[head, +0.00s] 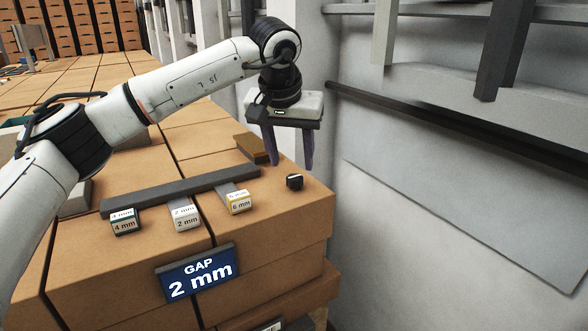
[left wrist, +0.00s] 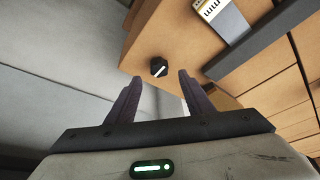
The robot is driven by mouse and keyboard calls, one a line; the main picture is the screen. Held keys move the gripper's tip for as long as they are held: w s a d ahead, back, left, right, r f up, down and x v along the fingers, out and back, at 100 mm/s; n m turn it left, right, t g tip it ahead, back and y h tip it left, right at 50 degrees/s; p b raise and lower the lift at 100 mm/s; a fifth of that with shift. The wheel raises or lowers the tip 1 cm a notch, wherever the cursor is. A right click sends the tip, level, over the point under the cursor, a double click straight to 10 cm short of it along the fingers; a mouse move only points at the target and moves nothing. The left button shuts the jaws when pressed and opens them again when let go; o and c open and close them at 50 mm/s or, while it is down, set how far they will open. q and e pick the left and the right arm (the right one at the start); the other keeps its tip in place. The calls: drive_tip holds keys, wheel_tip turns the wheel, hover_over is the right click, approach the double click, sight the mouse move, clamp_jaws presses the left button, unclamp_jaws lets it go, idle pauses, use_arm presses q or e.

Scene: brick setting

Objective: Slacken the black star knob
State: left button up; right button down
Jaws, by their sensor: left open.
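The black star knob (head: 294,181) is a small dark knob with a white mark. It sits on the brown brick-like top near its right corner. It also shows in the left wrist view (left wrist: 158,68), beyond the fingertips and roughly between them. My left gripper (head: 291,163) is open and empty, pointing down, with its two dark fingers above and behind the knob in the head view. In the left wrist view its fingers (left wrist: 160,78) are spread apart and do not touch the knob. My right gripper is not in view.
A dark bar (head: 180,191) lies left of the knob, with labelled blocks of 4 mm (head: 123,222), 2 mm (head: 186,217) and 6 mm (head: 239,202). A blue sign (head: 198,274) reads "GAP 2 mm". A brown block (head: 250,147) lies behind the gripper. A grey wall stands at right.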

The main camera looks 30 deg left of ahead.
sight(294, 176)
use_arm(q)
drive_tip(key=x, duration=0.5)
drive_tip(key=c, duration=1)
